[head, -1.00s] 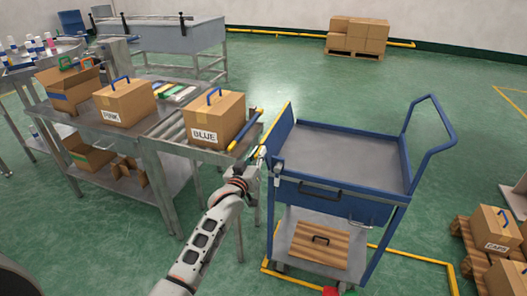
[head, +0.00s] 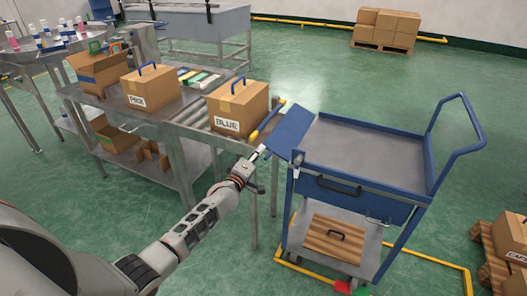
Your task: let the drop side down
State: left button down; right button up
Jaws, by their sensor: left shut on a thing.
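The drop side (head: 289,132) is a blue panel along the left edge of the blue cart's top tray (head: 365,148). It leans outward to the left, toward the roller table, well away from upright. My left gripper (head: 262,151) is at the panel's near outer corner, shut on its edge. The fingertips are small and partly hidden here. My right gripper is not in view.
A box marked PINK (head: 150,88) is farther left. A wooden crate lid (head: 335,240) lies on the cart's lower shelf.

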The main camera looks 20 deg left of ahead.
pick_arm(q)
jog(key=shift+a+f+n+b, duration=0.25)
jog(key=shift+f+n+b, duration=0.35)
jog(key=shift+f, duration=0.35)
jog(key=shift+a+f+n+b, duration=0.25)
jog(key=shift+f+n+b, duration=0.3)
jog(key=shift+f, duration=0.4)
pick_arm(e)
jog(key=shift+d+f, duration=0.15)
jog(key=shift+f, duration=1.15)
pick_arm(q)
jog(key=c, duration=2.1)
grip_release()
jog(key=shift+c, duration=0.2)
jog(key=shift+s, duration=0.1)
jog(key=s, duration=1.1)
jog(key=shift+s+a, duration=0.15)
jog(key=shift+s, duration=0.25)
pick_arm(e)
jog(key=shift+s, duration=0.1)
